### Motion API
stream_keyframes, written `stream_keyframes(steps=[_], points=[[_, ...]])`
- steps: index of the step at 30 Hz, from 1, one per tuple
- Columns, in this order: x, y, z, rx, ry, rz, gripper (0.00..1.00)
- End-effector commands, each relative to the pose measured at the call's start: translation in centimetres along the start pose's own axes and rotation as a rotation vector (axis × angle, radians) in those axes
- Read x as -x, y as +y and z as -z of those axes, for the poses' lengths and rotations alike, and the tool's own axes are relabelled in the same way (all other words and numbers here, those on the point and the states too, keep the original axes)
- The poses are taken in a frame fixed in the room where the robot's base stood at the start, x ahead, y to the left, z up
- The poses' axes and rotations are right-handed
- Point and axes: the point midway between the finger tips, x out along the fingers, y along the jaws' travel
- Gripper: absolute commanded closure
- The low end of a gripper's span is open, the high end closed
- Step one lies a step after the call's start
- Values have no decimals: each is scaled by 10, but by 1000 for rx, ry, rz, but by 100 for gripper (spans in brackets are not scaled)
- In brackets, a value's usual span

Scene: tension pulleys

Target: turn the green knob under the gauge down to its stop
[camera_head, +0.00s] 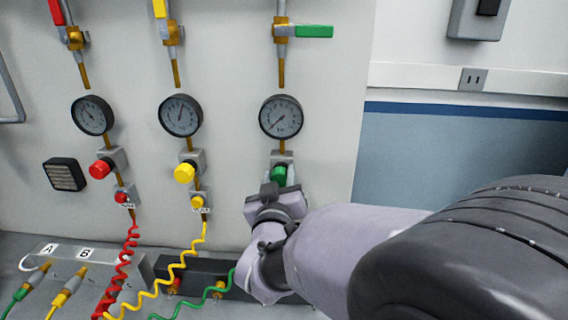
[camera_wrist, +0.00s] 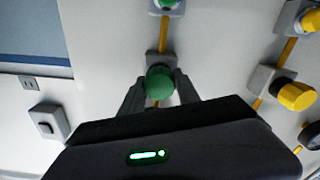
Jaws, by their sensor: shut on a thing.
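The green knob (camera_head: 279,174) sits on a grey block below the right-hand gauge (camera_head: 282,117), on the brass pipe. The gauge's needle points to the lower left. My gripper (camera_head: 278,186) reaches the knob from below and hides part of it. In the wrist view the round green knob (camera_wrist: 160,82) sits between the two fingers of my gripper (camera_wrist: 160,90), one on each side, and they are shut on it. A smaller green fitting (camera_wrist: 167,4) shows at the top edge of the wrist view.
To the left stand a yellow knob (camera_head: 185,172) and a red knob (camera_head: 101,168), each under its own gauge. A green lever (camera_head: 314,31) juts right above the green line. Coiled red (camera_head: 125,265), yellow and green hoses hang below.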

Motion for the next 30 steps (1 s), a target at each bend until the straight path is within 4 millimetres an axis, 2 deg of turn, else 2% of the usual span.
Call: stream_keyframes(steps=[1,2,4,5,14,17,20,28,30], points=[[0,0,-1,2,-1,0,100],[0,0,0,2,-1,0,56],[0,0,0,1,-1,0,42],[0,0,0,1,0,0,40],[1,0,0,0,0,0,40],[12,-1,1,0,1,2,40],[34,0,2,1,2,4,40],[122,-1,2,1,2,6,40],[140,-4,-7,-8,9,3,40]])
